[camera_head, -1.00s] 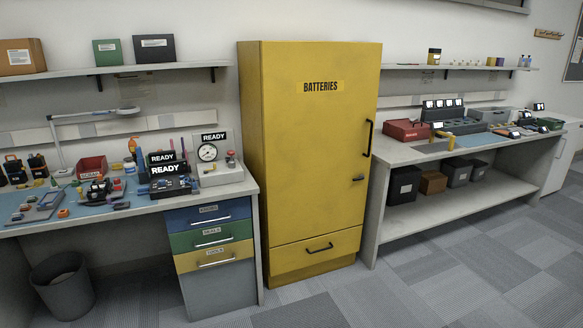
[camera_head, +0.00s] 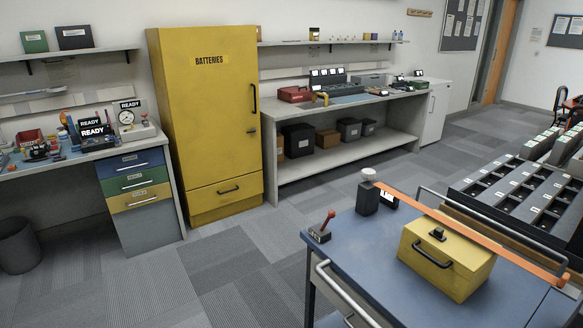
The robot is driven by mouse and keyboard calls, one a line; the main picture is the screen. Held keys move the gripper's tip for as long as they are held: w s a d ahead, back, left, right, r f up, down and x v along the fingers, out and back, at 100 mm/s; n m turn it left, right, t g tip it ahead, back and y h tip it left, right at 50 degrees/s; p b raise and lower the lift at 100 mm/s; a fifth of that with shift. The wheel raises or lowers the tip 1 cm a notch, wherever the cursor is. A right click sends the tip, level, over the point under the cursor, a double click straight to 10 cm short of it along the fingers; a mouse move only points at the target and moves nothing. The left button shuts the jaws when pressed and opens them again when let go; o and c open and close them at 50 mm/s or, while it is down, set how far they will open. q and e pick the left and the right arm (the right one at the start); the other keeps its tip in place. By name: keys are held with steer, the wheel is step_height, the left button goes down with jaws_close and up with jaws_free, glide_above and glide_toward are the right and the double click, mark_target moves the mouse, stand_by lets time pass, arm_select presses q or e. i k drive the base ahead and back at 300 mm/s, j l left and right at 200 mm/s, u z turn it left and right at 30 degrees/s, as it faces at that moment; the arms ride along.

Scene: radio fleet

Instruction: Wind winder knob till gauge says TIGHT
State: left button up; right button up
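A dark block with a pale round knob on top (camera_head: 369,175), which looks like the winder, stands at the far edge of a blue-topped cart (camera_head: 350,250). A small black-and-white display (camera_head: 388,201) sits beside it, partly hidden; I cannot read it. An orange strap (camera_head: 470,238) runs from near the block, over a yellow case (camera_head: 446,258) with a black handle, to the cart's right side. Whether the strap is slack or taut is not clear. Neither of my grippers is in view.
A red lever on a small base (camera_head: 322,228) stands at the cart's left corner. Metal rails edge the cart. A rack of grey trays (camera_head: 520,195) stands behind it at right. The yellow BATTERIES cabinet (camera_head: 205,120) and benches line the wall. Carpet (camera_head: 240,260) lies clear between.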

mark_target(366, 174)
steer(key=k+l+z, duration=0.55)
steer(key=i+z, duration=0.1)
steer(key=z, duration=0.6)
steer(key=i+j+z, duration=0.15)
steer(key=j, duration=0.25)
steer(key=i+j+z, duration=0.15)
steer(key=j, duration=0.3)
steer(key=i+j+z, duration=0.1)
steer(key=j, duration=0.3)
steer(key=i+j+z, duration=0.15)
steer(key=j, duration=0.3)
steer(key=i+j+z, duration=0.15)
steer(key=j, duration=0.3)
steer(key=k, duration=0.05)
